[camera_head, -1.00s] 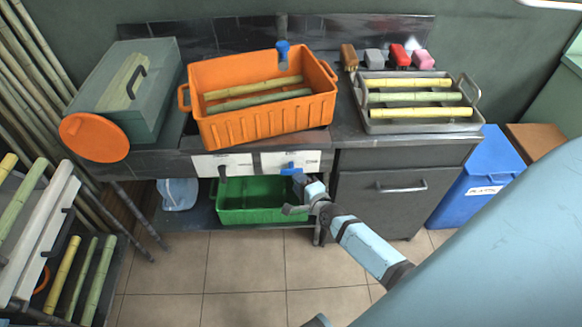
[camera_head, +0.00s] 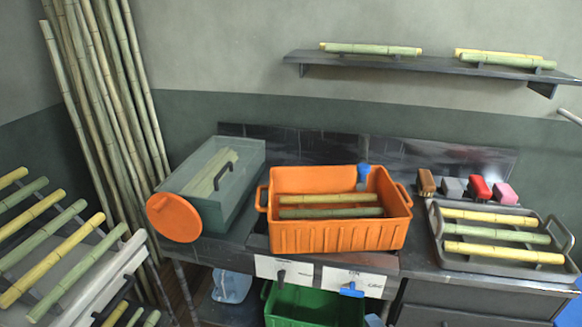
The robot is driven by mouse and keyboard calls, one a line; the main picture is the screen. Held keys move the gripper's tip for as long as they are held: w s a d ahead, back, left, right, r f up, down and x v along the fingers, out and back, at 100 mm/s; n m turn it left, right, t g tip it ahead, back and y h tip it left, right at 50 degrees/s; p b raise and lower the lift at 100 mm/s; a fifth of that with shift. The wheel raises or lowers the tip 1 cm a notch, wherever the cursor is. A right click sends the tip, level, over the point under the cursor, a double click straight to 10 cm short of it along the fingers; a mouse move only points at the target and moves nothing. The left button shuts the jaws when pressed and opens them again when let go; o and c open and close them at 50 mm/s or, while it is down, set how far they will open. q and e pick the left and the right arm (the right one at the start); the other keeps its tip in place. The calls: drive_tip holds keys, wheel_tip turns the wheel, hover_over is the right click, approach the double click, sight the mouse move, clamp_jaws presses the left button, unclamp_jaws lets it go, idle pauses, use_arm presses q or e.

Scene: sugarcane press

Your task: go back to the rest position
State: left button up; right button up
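Neither of my grippers shows in the head view now, so their state is hidden. A grey-green box (camera_head: 236,205) with a handle and an orange round disc (camera_head: 174,217) stand to the left of the crate.
A green bin (camera_head: 314,306) is under the counter. A rack with cane pieces (camera_head: 50,262) stands at the left, near tall leaning canes (camera_head: 105,110). A wall shelf (camera_head: 430,66) holds more cane. Several brushes and sponges (camera_head: 467,187) lie behind the tray.

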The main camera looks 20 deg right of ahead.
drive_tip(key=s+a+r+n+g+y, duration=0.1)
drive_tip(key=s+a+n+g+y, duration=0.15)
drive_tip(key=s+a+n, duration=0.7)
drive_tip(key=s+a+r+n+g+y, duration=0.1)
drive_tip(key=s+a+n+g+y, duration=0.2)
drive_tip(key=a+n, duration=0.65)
use_arm(q)
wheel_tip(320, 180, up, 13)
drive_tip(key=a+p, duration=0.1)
drive_tip(key=p, duration=1.3)
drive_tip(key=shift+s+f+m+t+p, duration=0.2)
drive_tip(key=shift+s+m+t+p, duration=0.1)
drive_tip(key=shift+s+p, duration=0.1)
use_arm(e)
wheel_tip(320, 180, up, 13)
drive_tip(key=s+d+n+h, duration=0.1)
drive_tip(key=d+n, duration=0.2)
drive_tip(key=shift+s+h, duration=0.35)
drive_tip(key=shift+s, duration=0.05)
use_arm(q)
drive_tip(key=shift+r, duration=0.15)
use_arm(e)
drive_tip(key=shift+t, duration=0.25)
